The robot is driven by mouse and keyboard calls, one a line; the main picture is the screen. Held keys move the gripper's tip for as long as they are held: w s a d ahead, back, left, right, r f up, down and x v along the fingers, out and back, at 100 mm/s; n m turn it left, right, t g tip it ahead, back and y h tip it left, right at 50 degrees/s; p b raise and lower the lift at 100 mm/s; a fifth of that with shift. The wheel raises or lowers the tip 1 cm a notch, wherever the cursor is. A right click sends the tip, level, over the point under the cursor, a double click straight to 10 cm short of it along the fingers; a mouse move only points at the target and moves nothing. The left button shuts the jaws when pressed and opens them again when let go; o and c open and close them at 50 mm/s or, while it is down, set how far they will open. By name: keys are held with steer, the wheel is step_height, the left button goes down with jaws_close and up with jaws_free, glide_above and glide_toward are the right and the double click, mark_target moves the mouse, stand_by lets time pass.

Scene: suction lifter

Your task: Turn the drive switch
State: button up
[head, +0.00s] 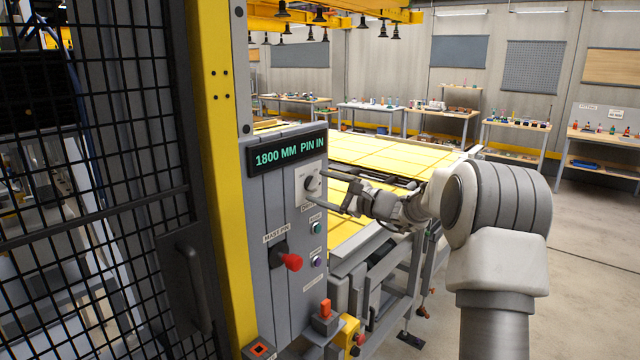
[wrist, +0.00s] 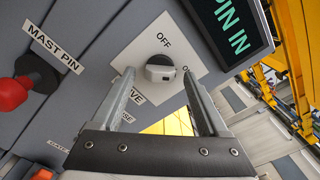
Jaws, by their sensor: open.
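The drive switch is a round grey knob (head: 312,184) on a white plate on the grey control panel. In the wrist view the knob (wrist: 160,68) sits under the word OFF, with a second, partly hidden label to its right. The lower label is partly covered by a finger and ends in "VE". My gripper (head: 329,190) is open in front of the plate. In the wrist view its two fingers (wrist: 159,90) reach up on the left and right of the knob, apart from it. I cannot tell how much depth is left between fingertips and plate.
A display (head: 288,152) above reads "1800 MM PIN IN". A red MAST PIN handle (head: 290,261), a green button (head: 317,228) and a purple button (head: 317,261) sit lower on the panel. A yellow post (head: 222,180) and mesh fence stand left.

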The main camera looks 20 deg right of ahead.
steer(key=shift+w+a, duration=0.25)
steer(key=shift+w, duration=0.15)
jaws_close()
steer(key=shift+f+b, duration=0.15)
steer(key=shift+b, duration=0.35)
steer(key=shift+n+b, duration=8.9)
steer(key=shift+b, duration=4.45)
steer(key=shift+r, duration=0.25)
